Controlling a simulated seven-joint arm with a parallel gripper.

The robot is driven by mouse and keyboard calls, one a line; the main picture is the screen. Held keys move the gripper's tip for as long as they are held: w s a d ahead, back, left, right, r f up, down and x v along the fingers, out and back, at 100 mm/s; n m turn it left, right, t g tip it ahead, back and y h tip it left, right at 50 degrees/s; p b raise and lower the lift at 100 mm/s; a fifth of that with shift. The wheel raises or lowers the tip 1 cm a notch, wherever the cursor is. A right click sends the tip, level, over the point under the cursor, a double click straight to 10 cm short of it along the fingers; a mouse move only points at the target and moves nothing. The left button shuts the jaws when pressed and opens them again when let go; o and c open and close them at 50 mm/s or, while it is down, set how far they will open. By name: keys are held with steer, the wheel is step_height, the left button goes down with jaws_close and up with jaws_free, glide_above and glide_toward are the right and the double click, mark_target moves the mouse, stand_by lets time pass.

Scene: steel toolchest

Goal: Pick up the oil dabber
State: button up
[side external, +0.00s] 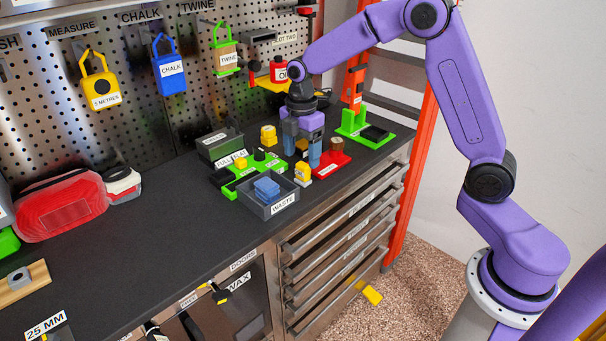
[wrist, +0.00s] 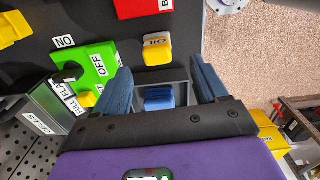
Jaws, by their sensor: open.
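My gripper (side external: 302,160) points down over the bench close to the dabber, open and empty. In the wrist view my gripper's blue fingers (wrist: 159,68) are spread wide, and the dabber shows beyond their tips, apart from both. The exact height gap is hard to tell.
The grey waste tray (side external: 286,206) holds a blue piece (side external: 267,188). A green switch base (wrist: 99,63) and a red base (side external: 337,160) stand close by. Another yellow piece (side external: 268,135) is behind.

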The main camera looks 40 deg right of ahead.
mark_target(303, 164)
steer(key=shift+w+d+f, duration=0.1)
steer(key=shift+d+f, duration=0.05)
steer(key=shift+f, duration=1.6)
steer(key=shift+d+f, duration=0.15)
steer(key=shift+f, duration=1.55)
steer(key=c, duration=1.1)
